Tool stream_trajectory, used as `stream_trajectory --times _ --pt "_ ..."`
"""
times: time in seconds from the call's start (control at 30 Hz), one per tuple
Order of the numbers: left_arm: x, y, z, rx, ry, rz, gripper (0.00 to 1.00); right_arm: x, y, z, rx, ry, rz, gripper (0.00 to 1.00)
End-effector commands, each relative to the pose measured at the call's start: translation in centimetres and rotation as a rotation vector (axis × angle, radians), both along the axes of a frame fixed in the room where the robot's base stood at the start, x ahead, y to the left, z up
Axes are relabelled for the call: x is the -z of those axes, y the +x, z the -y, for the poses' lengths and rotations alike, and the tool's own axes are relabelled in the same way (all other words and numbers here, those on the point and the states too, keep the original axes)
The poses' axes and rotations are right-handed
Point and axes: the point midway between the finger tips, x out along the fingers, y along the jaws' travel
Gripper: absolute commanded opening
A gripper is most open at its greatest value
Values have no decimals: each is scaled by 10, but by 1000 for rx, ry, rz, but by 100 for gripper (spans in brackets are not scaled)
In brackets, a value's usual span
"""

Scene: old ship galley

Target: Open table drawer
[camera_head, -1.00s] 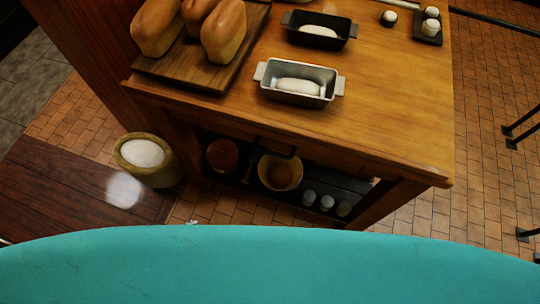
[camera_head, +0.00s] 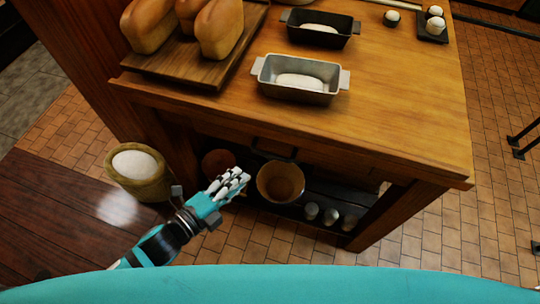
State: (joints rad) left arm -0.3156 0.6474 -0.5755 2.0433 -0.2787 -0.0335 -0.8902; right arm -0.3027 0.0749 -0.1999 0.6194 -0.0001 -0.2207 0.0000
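The wooden table (camera_head: 400,120) stands in front of me. Its drawer (camera_head: 225,131) is in the front side under the top and looks shut, flush with the frame. A dark handle (camera_head: 274,149) is at the middle of the drawer front. My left gripper (camera_head: 238,181) is in front of the table, left of and lower in the picture than the handle, apart from it. Its pale fingers point up and right, with nothing seen in them; how far they are spread is unclear. My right gripper is not in view.
On the tabletop are a board (camera_head: 178,72) with bread loaves, a grey loaf pan (camera_head: 297,94) and a black pan (camera_head: 320,40) with dough. The lower shelf holds a bowl (camera_head: 264,188) and small jars.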

Motion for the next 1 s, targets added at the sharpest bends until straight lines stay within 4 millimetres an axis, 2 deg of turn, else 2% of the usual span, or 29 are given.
stream_trajectory --times 0.3,0.5,0.7,1.0 --pt "15 54 46 1 -1 4 23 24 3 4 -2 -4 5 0" --pt "23 79 68 0 -3 0 23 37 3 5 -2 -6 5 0" --pt "24 91 79 0 -1 0 23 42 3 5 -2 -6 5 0" --pt "24 93 80 0 -1 -2 23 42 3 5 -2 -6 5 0"
